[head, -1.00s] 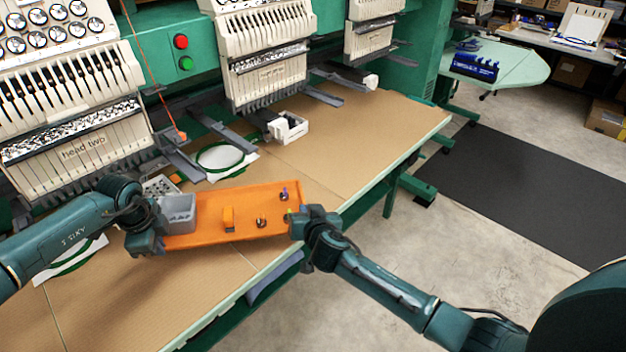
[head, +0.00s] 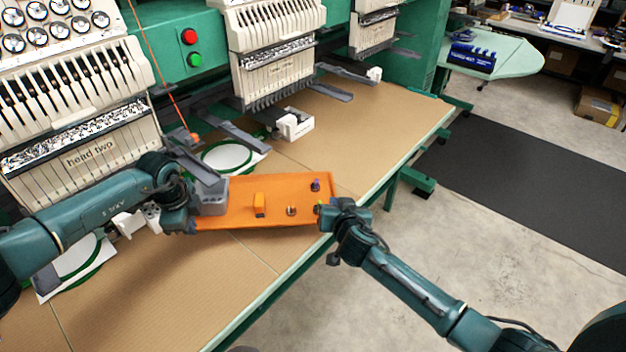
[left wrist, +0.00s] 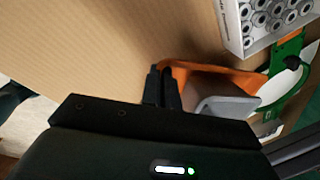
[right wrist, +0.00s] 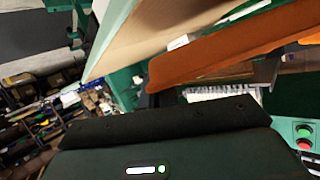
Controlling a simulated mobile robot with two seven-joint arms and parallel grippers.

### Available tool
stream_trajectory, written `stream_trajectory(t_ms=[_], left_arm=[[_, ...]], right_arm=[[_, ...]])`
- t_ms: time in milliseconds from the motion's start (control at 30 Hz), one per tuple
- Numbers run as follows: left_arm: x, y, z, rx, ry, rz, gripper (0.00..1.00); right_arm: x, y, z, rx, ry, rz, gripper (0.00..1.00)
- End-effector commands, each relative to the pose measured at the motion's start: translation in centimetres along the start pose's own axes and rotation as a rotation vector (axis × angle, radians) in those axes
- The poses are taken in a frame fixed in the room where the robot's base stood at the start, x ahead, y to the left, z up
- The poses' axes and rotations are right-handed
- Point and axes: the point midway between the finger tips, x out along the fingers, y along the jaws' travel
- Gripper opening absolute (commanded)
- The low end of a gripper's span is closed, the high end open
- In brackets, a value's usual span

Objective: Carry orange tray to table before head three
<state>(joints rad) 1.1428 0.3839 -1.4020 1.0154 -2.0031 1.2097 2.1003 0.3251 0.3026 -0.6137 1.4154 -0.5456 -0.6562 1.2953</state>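The orange tray (head: 275,216) is held between my two grippers, over the brown table (head: 350,130) near its front edge. It carries a grey bin (head: 212,196) at its left end, a small orange block and a few small spools. My left gripper (head: 192,212) is shut on its left end; the fingers meet the orange rim in the left wrist view (left wrist: 164,85). My right gripper (head: 332,212) is at its right end and looks shut on it; the fingertips are partly hidden. Head three (head: 275,60) is the middle machine head, right of head two (head: 85,150).
A white box (head: 294,124) stands on the table below head three. A green embroidery hoop (head: 228,157) lies just behind the tray, another (head: 75,260) at the left. Grey arms jut from the heads. The table right of the white box is clear.

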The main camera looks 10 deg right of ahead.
Motion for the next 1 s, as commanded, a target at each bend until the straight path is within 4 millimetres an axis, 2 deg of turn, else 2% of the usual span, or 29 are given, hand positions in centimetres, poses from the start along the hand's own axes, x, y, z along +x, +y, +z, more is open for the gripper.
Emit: stream_trajectory(t_ms=[567,1000], left_arm=[[0.2,0.0,0.0,0.000,0.000,-0.001,0.00],[2.7,0.5,0.0,0.000,0.000,-0.001,0.00]], right_arm=[[0.1,0.0,0.1,0.000,0.001,0.000,0.00],[1.1,0.5,2.5,0.000,0.001,0.000,0.00]])
